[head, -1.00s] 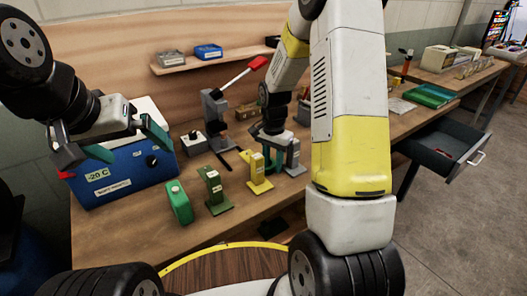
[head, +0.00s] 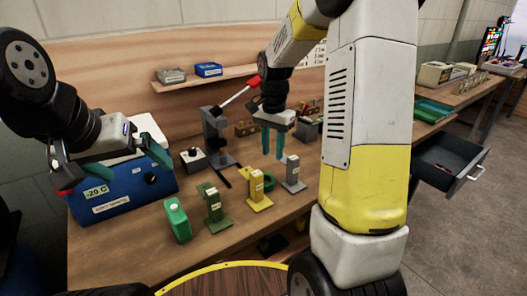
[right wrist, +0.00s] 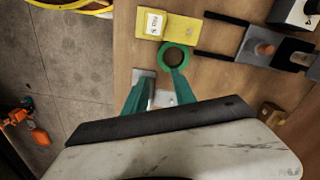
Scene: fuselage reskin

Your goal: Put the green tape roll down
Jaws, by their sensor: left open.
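The green tape roll (head: 269,183) is a ring beside the yellow stand (head: 257,190) on the workbench. In the right wrist view the roll (right wrist: 163,64) lies flat near the yellow stand's base (right wrist: 178,28), its hole facing up. My right gripper (head: 272,155) is above the bench with its two teal fingers apart and nothing between them. The roll is below the fingertips and free of them. A grey stand (head: 293,174) is to the right of the roll. My left gripper (head: 108,170) is open and empty in front of the blue cooler.
A grey press with a red-tipped lever (head: 213,140) stands behind. The blue box marked -20 C (head: 122,198) is at left. An open drawer (head: 447,163) sticks out at right.

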